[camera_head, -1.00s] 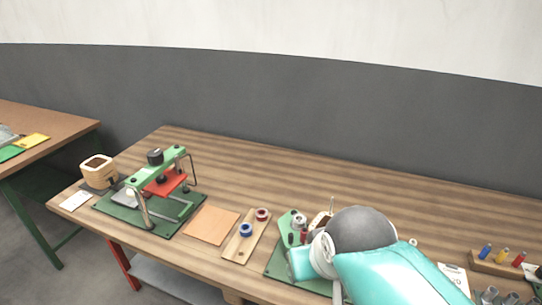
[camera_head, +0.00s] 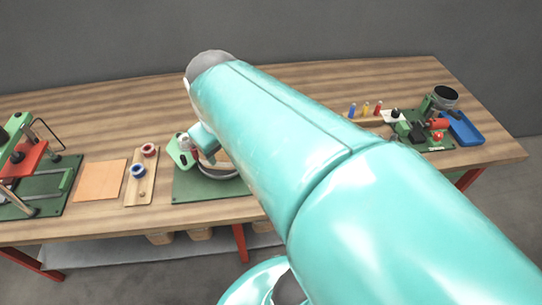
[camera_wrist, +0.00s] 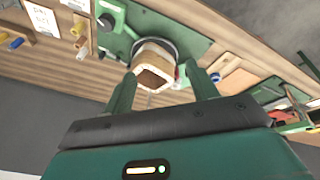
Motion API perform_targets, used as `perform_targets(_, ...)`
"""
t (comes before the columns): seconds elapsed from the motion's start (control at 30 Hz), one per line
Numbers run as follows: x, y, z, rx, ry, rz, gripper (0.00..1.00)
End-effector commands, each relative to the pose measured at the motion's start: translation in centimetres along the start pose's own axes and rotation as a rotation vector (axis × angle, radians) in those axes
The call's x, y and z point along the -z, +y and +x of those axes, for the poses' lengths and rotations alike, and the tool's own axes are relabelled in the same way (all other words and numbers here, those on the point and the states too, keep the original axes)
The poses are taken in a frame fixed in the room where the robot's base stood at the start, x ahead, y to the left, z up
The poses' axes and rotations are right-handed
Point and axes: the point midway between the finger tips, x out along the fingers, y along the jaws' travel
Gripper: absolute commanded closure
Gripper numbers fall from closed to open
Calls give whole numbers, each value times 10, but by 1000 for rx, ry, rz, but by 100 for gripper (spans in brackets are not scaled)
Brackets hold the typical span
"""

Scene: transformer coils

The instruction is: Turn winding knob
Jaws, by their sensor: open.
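The winding machine stands on a green base plate (camera_head: 195,186), largely covered by my arm in the head view. In the wrist view its green plate (camera_wrist: 165,30) carries a hollow tan square former (camera_wrist: 154,62) and a dark round part (camera_wrist: 106,22) on a green block. A small red part shows beside the former. I cannot tell which part is the winding knob. My gripper (camera_wrist: 160,78) is open, its two green fingers on either side of the former's near end in the picture. No contact is visible.
A wooden strip with a red spool (camera_head: 148,149) and a blue spool (camera_head: 137,171) lies left of the machine, beside a tan sheet (camera_head: 100,181). A green press stands far left. Small coloured bottles, another green device and a blue tray (camera_head: 462,128) are at right.

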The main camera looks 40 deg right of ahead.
Motion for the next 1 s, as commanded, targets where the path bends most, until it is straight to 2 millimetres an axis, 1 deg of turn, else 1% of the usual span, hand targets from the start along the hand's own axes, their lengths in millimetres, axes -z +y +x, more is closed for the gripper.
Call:
perform_targets(0.03,2,15,8,-4,-41,1,42)
perform_targets(0.23,5,68,33,25,-165,-40,42)
perform_targets(0.4,-2,114,55,89,-239,-66,42)
perform_targets(0.5,-7,134,65,126,-260,-79,42)
perform_targets(0.6,-11,146,70,150,-269,-87,42)
perform_targets(0.77,-14,149,77,161,-272,-95,42)
perform_targets(0.87,-17,147,87,162,-274,-94,42)
perform_targets(1.0,-25,143,111,164,-275,-92,42)
